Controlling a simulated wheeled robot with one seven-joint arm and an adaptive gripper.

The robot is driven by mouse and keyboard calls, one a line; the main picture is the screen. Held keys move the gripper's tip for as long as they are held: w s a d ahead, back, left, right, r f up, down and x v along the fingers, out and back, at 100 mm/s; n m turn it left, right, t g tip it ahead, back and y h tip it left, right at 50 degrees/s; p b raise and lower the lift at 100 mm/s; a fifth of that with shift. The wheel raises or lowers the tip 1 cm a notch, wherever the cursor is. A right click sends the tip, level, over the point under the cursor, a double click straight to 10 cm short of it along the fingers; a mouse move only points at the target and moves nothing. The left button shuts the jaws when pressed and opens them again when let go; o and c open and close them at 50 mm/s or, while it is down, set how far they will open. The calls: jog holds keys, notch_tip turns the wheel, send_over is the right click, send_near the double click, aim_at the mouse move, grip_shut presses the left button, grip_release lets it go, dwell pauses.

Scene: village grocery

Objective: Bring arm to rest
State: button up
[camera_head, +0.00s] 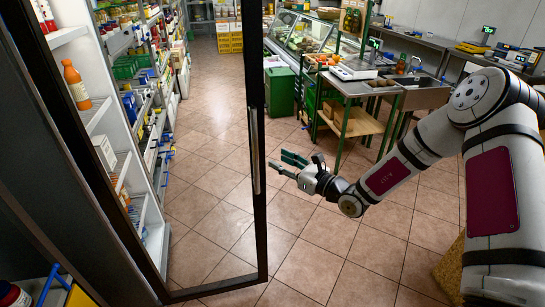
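My gripper (282,164) is at the end of my arm (405,165), which reaches in from the right and points left. Its fingers look spread apart, with nothing seen between them. The fingertips are close to the handle side of a glass door with a dark frame (252,60); I cannot tell whether they touch it. The door's long upright handle (254,150) shows just left of the fingers.
Shelves with bottles and packets, including an orange bottle (75,84), stand at the left. A counter with a scale (354,70), a green bin (280,92) and a sink (420,90) stand behind my arm. Tiled floor (325,232) is clear between.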

jog(key=shift+s+d, duration=0.2)
jog(key=shift+d, duration=0.05)
jog(key=s+a+r+n+g+h+b, duration=0.1)
jog(key=s+a+r+n+g, duration=0.1)
jog(key=s+r+n+g, duration=0.6)
jog(key=s+a+r+n+g+h+b, duration=0.1)
jog(key=s+a+r+n+g, duration=0.2)
jog(key=s+n, duration=0.75)
jog(key=s+d+r+n+t+h, duration=0.1)
jog(key=s+d+r+n+h, duration=0.1)
jog(key=s+d, duration=0.3)
jog(key=s+d+r+n+t+h+b, duration=0.1)
jog(key=s+d+r+n+t+h, duration=0.1)
jog(key=s+d+h, duration=0.3)
jog(key=s+d+r+n+t+h, duration=0.1)
jog(key=s+d+r+n+h, duration=0.3)
jog(key=d, duration=0.6)
jog(key=shift+s+t+b, duration=0.3)
jog(key=shift+s+b, duration=0.05)
jog(key=shift+s, duration=0.3)
jog(key=shift+c, duration=0.6)
